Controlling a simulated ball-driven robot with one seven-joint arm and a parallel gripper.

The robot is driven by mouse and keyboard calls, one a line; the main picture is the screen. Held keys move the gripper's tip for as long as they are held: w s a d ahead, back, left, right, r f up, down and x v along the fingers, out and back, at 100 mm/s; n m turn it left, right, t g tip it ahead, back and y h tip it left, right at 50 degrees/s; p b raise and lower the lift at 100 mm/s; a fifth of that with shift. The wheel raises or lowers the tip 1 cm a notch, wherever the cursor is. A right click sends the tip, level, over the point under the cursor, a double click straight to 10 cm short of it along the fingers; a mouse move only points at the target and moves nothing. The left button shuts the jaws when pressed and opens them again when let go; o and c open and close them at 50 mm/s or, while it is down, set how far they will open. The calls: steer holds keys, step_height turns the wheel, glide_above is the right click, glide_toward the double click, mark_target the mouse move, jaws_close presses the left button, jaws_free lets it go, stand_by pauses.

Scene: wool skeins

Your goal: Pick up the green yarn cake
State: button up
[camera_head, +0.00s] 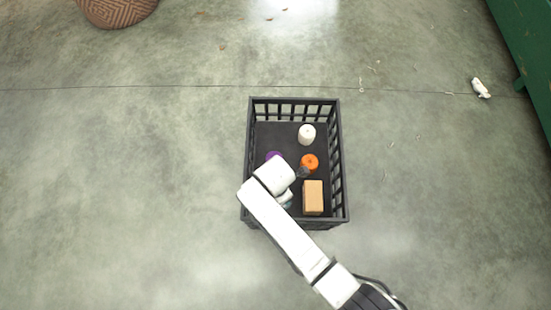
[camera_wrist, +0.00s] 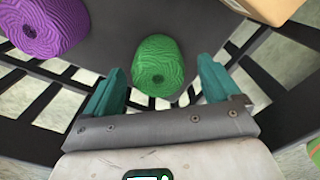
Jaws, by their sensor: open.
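The green yarn cake (camera_wrist: 158,66) is a ribbed cylinder with a hole in its end, lying in the black crate (camera_head: 342,165) near the slatted wall. It shows in the wrist view and is hidden behind my arm in the head view. My gripper (camera_wrist: 160,85) is open, with its two teal fingers apart. In the wrist view the green yarn cake appears between and just beyond the fingertips. I cannot tell whether the fingers touch it.
A purple yarn cake (camera_wrist: 48,27) lies left of the green one in the wrist view. The crate also holds a white cylinder (camera_head: 307,134), an orange yarn cake (camera_head: 310,162) and a tan box (camera_head: 313,197). The floor around the crate is mostly clear.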

step_height(320, 180, down, 3)
steer(key=shift+w+f+b, duration=0.1)
steer(key=shift+b, duration=0.6)
steer(key=shift+c, duration=0.5)
steer(key=c, duration=1)
